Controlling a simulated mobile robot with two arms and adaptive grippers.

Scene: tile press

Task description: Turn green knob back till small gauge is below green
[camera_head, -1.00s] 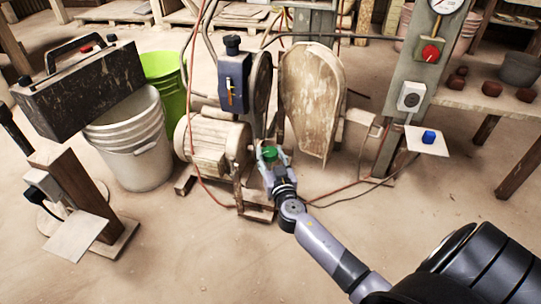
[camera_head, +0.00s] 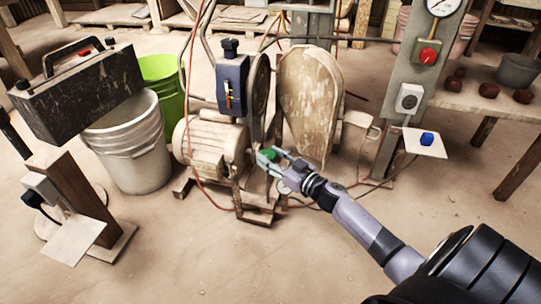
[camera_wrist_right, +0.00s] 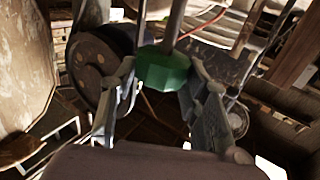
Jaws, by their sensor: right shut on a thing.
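The green knob (camera_head: 272,154) sits low on the machine, between the motor and the large worn guard. My right gripper (camera_head: 267,158) is shut on it, coming in from the lower right. In the right wrist view the faceted green knob (camera_wrist_right: 163,71) is between the two fingers (camera_wrist_right: 160,84), with a dark rod rising behind it. A round white dial gauge (camera_head: 441,6) on the grey post is cut off by the top edge. I cannot make out a small gauge with a green zone. My left gripper is not in view.
The motor (camera_head: 212,143) and worn guard (camera_head: 309,98) stand close around the knob. A red hose (camera_head: 191,100) and cables run beside it. A white bucket (camera_head: 135,150) stands left.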

